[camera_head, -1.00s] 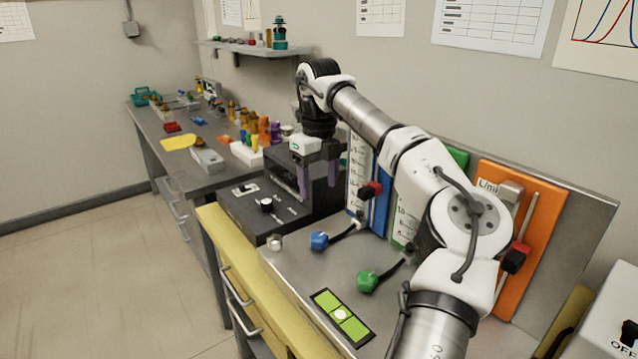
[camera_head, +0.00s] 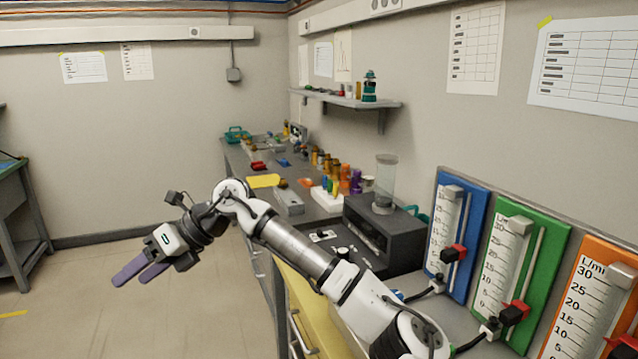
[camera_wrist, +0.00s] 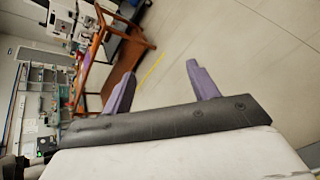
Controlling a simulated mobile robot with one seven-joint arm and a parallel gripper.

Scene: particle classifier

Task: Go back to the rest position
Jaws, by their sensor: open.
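My gripper (camera_head: 138,270) is open and empty in the head view, with its two purple fingers pointing down and left over the bare floor. It is out to the left of the bench, away from the classifier. In the wrist view the two purple fingers (camera_wrist: 158,85) stand apart with only floor between them. The dark classifier unit (camera_head: 385,235) stands on the bench with a clear cylinder (camera_head: 386,183) upright on it. My arm crosses in front of part of the bench.
Blue (camera_head: 457,225), green (camera_head: 525,260) and orange (camera_head: 600,300) flowmeter panels stand at the right. A long bench (camera_head: 245,155) with several bottles and tools runs along the wall under a shelf (camera_head: 345,100). The floor (camera_head: 150,320) at left is clear.

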